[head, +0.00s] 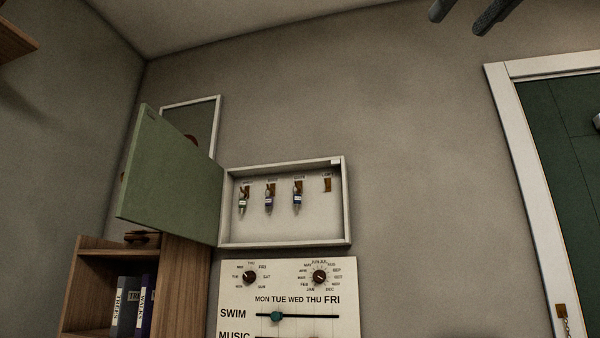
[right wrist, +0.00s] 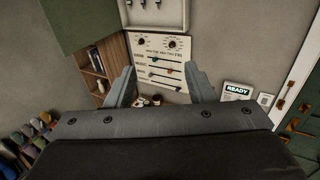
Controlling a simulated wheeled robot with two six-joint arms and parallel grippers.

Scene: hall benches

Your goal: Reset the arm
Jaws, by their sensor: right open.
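My right gripper (head: 462,18) shows only as dark fingertips at the top edge of the head view, in front of the wall and ceiling line. In the right wrist view my right gripper (right wrist: 160,80) has its two grey fingers wide apart, with nothing between them. It is open and empty, in free space away from the wall board. Most of the right arm is outside the head view. My left gripper is in neither view.
A white key cabinet (head: 285,243) hangs with its green door (head: 170,175) swung open, several keys inside. Below is a white dial and slider board (head: 285,287). A wooden shelf (head: 185,290) stands left, a green door (head: 565,150) right. A READY sign (right wrist: 237,91) shows too.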

